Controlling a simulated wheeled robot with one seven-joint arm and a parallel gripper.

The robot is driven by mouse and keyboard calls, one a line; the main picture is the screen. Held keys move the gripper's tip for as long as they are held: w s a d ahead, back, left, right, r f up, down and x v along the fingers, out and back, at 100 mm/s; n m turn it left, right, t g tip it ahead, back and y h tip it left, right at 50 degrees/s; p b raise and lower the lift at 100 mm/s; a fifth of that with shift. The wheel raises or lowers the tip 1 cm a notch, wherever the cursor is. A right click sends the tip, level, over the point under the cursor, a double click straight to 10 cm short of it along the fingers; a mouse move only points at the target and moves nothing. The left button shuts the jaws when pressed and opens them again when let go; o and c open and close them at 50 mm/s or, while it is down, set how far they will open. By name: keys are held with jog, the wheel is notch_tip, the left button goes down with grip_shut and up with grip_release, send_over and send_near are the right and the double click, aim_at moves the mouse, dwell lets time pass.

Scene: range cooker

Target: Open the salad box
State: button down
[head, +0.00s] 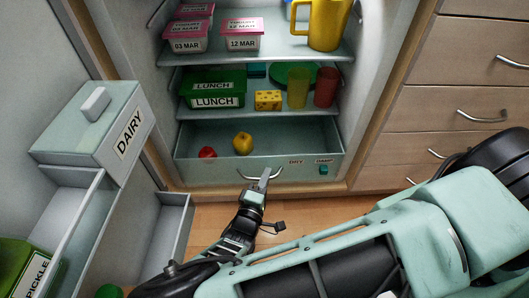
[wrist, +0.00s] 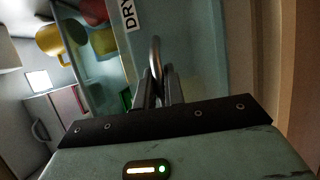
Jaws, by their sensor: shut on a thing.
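The salad box (head: 310,172) is the pale teal drawer at the bottom of the fridge, with its top uncovered. A red tomato-like item (head: 207,153) and a yellow fruit (head: 243,143) lie inside it. Its front carries a curved metal handle (head: 247,177) and a slider with the words DRY and DAMP. My gripper (head: 265,178) is at the handle, low in front of the drawer. In the wrist view my gripper (wrist: 160,88) is shut on the handle (wrist: 154,58), with the drawer front (wrist: 195,50) just beyond.
Shelves above hold yogurt tubs (head: 242,35), a yellow jug (head: 325,22), a green lunch box (head: 213,88), cheese (head: 268,100) and cups (head: 325,87). The open fridge door at left carries a dairy box (head: 95,120) and door bins (head: 165,240). Wooden drawers (head: 455,100) stand at right.

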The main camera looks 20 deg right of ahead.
jog(key=shift+s+a+p, duration=0.2)
jog(key=shift+s+a, duration=0.1)
jog(key=shift+s, duration=0.6)
jog(key=shift+s+a+p, duration=0.2)
jog(key=shift+s+a, duration=0.05)
jog(key=shift+s, duration=0.7)
jog(key=shift+s+a+p, duration=0.2)
jog(key=shift+s+a, duration=0.1)
jog(key=shift+s, duration=0.6)
jog(key=c, duration=1.5)
grip_release()
